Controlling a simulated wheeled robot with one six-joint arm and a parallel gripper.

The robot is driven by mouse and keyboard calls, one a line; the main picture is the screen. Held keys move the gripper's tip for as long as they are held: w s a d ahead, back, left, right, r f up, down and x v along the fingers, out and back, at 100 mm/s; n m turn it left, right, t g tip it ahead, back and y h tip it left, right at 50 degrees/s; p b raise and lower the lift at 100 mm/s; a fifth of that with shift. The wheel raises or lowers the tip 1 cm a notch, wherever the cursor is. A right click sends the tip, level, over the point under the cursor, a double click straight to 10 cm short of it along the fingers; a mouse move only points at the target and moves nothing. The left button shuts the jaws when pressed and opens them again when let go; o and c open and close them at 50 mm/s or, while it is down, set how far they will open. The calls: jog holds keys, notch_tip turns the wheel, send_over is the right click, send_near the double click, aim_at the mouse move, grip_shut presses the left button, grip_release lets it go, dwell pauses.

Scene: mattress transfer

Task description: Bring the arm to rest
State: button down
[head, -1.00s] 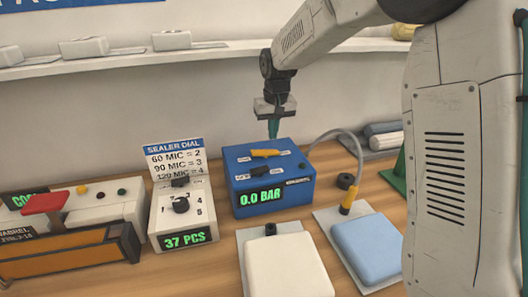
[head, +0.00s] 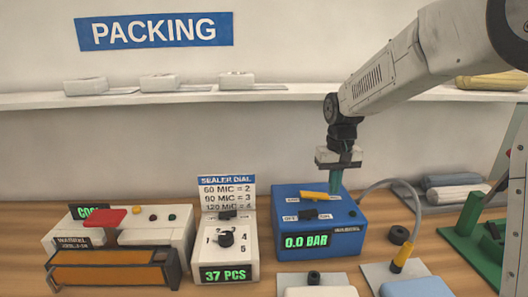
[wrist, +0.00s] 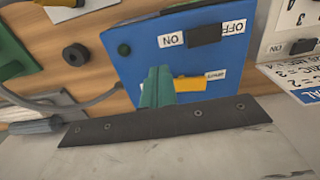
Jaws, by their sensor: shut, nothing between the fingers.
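My gripper (head: 337,180) has slim green fingers that are closed together with nothing between them. It points down just above the back of the blue pump box (head: 320,222), close to the yellow lever (head: 314,194). In the wrist view the shut green fingers (wrist: 156,88) overlap the blue box (wrist: 190,60) and partly cover the yellow lever (wrist: 190,84). I cannot tell whether the fingertips touch the box. Its display reads 0.0 BAR. My arm reaches in from the upper right.
A sealer dial box (head: 224,248) reading 37 PCS and an orange-fronted sealer (head: 110,270) stand left. A grey hose (head: 385,182) curves right to a yellow nozzle (head: 402,252). White (head: 318,292) and blue (head: 415,288) packs lie in front. A shelf (head: 200,97) runs behind.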

jog(key=s+d+r, duration=0.1)
jog(key=s+r, duration=0.1)
jog(key=s, duration=1.5)
jog(key=s+d+r+t, duration=0.1)
jog(key=s+r, duration=0.2)
jog(key=s, duration=1.4)
jog(key=shift+d, duration=0.35)
jog(key=shift+s, duration=0.1)
